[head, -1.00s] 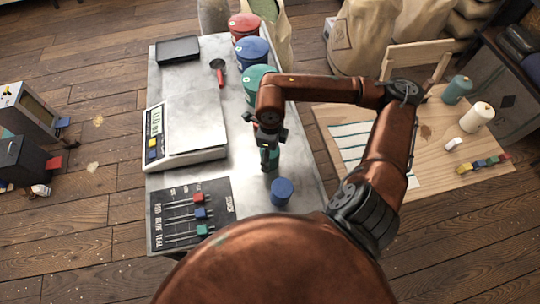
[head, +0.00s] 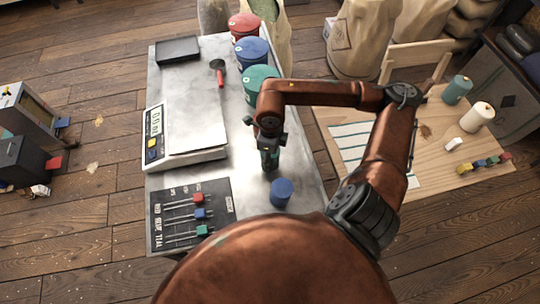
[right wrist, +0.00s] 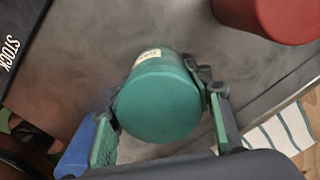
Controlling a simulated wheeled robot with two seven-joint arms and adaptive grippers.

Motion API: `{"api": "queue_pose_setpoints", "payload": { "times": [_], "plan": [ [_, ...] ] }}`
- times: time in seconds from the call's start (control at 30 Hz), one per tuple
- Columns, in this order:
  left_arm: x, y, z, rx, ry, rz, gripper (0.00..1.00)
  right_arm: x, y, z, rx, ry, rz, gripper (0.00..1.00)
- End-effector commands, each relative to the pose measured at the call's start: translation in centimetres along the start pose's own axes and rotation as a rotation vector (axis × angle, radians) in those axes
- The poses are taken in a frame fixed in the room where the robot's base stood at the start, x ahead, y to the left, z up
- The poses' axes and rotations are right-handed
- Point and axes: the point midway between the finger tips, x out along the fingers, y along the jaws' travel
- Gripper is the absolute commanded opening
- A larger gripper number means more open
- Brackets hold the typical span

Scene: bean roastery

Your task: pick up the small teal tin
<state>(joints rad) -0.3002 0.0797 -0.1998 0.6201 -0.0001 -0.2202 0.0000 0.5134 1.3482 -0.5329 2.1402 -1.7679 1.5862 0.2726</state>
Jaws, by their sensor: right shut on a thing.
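The small teal tin (right wrist: 158,104) sits between the two fingers of my right gripper (right wrist: 162,110) in the right wrist view, a finger touching each side. A pale label shows on its side. In the head view my right gripper (head: 269,158) points down over the metal table, and the fingers mostly hide the tin. I cannot tell whether the tin is clear of the table top. My left gripper is not in view.
A small blue tin (head: 281,192) stands close beside the gripper. A red tin (right wrist: 270,14) shows in the wrist view. A scale (head: 186,130) and a slider board (head: 170,225) lie left on the metal table (head: 240,178). Large red, blue and teal canisters (head: 258,80) line its far right edge.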

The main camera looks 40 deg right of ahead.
Motion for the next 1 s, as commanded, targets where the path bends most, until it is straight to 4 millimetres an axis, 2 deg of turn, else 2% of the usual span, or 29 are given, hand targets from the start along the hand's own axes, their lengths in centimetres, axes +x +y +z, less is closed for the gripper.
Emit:
{"api": "queue_pose_setpoints", "payload": {
  "times": [0.2,0.43,0.57,0.73,1.0],
  "plan": [
    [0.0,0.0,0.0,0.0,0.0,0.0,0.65,0.0,0.0,0.0,0.0,-0.001,0.0,0.13],
    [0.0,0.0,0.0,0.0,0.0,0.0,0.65,-0.2,0.0,0.0,0.0,-0.001,-0.001,0.13],
    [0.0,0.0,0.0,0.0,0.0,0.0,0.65,-1.0,0.0,0.1,0.0,-0.002,-0.001,0.13],
    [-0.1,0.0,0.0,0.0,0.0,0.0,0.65,-3.4,-0.1,0.1,0.0,-0.003,-0.003,0.13],
    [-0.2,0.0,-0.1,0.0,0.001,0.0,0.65,-8.4,1.4,4.3,-0.003,-0.009,0.0,0.13]
  ]
}}
